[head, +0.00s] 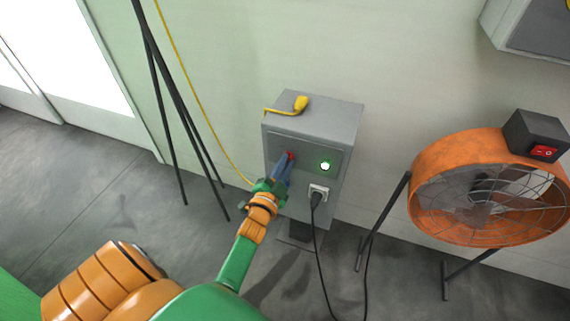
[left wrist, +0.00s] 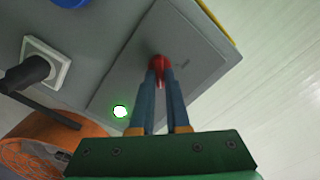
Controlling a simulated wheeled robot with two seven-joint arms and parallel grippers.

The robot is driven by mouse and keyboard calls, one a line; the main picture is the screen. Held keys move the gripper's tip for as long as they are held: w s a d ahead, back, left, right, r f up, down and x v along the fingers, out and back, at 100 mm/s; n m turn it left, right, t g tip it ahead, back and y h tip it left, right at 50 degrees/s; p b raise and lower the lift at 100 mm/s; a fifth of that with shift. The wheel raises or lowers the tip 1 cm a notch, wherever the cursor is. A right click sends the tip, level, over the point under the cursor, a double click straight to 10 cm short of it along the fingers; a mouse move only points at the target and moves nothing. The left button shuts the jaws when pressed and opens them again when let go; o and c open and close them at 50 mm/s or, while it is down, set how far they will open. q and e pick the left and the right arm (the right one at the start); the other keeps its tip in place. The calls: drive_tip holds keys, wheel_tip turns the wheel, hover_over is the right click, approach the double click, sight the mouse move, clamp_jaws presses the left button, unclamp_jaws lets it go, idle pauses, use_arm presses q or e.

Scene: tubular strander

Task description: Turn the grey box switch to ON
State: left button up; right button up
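The grey box (head: 318,122) stands against the wall. Its front panel carries a red switch (head: 291,155) and a lit green lamp (head: 325,166). In the left wrist view the red switch (left wrist: 158,66) sits on the panel, with the green lamp (left wrist: 120,111) below left of it. My left gripper (head: 288,161) reaches the panel, and its blue fingers (left wrist: 159,78) are at the red switch, one on each side, with tips close together on it. The fingers partly cover the switch, and I cannot read its marking. My right gripper is not in view.
A black plug (head: 316,198) sits in the box's socket, its cable hanging down. A yellow plug (head: 300,103) lies on top. An orange fan (head: 430,190) with a red rocker switch (head: 544,152) stands at right. Dark poles (head: 172,110) stand at left.

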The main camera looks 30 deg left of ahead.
use_arm(q)
drive_tip(key=o, duration=0.4)
drive_tip(key=shift+o, duration=0.2)
drive_tip(key=p+v, duration=0.1)
drive_tip(key=v, duration=0.6)
